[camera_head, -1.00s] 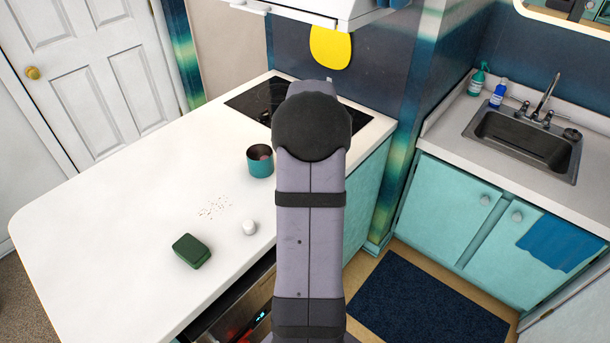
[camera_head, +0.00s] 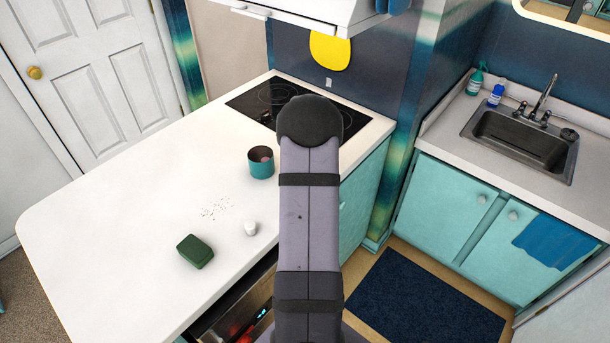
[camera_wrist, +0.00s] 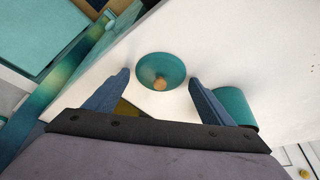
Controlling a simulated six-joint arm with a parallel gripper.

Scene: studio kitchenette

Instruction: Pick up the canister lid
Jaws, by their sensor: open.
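The canister lid (camera_wrist: 172,66) is a round teal disc with a small tan knob at its centre. In the wrist view it lies on the white counter, between and slightly beyond my open fingertips. My gripper (camera_wrist: 158,76) is empty, with one blue finger on each side of the lid. I cannot tell the exact height of the fingers above it. The open teal canister (camera_head: 262,168) stands upright on the counter with something pinkish inside. It also shows beside the right finger in the wrist view (camera_wrist: 238,106). The lid and gripper are hidden behind my arm in the head view.
A dark green box (camera_head: 195,251), a small white object (camera_head: 250,229) and scattered specks (camera_head: 217,208) lie on the white counter (camera_head: 120,220). A black cooktop (camera_head: 250,104) is behind the canister. The counter's left part is clear. A sink (camera_head: 520,142) is at right.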

